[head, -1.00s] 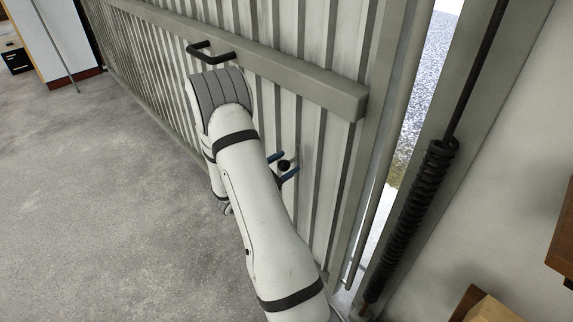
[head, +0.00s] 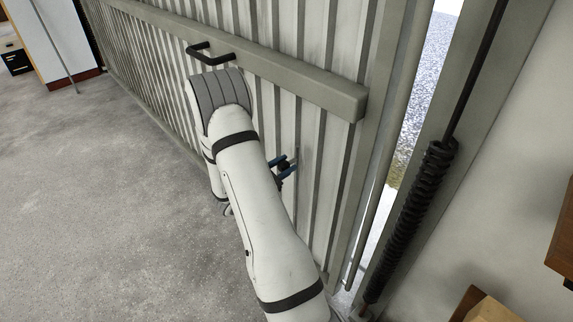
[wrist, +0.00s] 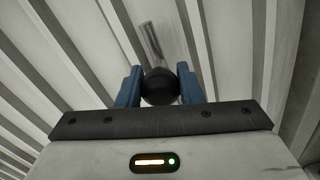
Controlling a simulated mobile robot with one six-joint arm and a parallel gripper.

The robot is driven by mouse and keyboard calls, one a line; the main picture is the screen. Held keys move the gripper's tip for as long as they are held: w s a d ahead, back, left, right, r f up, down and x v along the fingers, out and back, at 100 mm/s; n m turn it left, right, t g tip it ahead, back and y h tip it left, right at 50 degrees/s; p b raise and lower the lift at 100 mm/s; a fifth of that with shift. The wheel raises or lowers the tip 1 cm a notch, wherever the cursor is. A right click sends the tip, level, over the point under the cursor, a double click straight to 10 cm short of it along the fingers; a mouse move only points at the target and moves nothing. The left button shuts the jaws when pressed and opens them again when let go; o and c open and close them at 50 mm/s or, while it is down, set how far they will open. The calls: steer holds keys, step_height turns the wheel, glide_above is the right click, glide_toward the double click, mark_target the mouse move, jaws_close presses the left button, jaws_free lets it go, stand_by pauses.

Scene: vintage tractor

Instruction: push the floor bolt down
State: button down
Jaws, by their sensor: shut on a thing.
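The floor bolt shows as a black round knob (wrist: 160,86) between my fingers in the wrist view, with a short metal rod (wrist: 150,40) behind it against the door. In the head view its thin upright rod (head: 296,165) shows beside the fingers, and its lower end is hidden behind my arm. My gripper (head: 284,168) has blue fingers and is at the knob, close to the ribbed door. In the wrist view my gripper (wrist: 158,88) is shut on the knob, one finger on each side.
The ribbed metal door (head: 318,150) fills the middle, with a cross beam (head: 300,85) and a dark handle (head: 208,52) above my arm. A black coil spring (head: 415,200) stands at right beside a gap to the outside. Grey floor (head: 90,220) is clear at left.

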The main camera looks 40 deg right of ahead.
step_height(320, 180, down, 4)
steer(key=shift+r+b, duration=0.2)
steer(key=shift+b, duration=0.9)
steer(key=c, duration=1)
jaws_free()
steer(key=shift+a, duration=0.15)
steer(key=a+p, duration=0.1)
steer(key=a, duration=0.6)
steer(key=shift+s+a, duration=0.25)
steer(key=shift+a, duration=0.05)
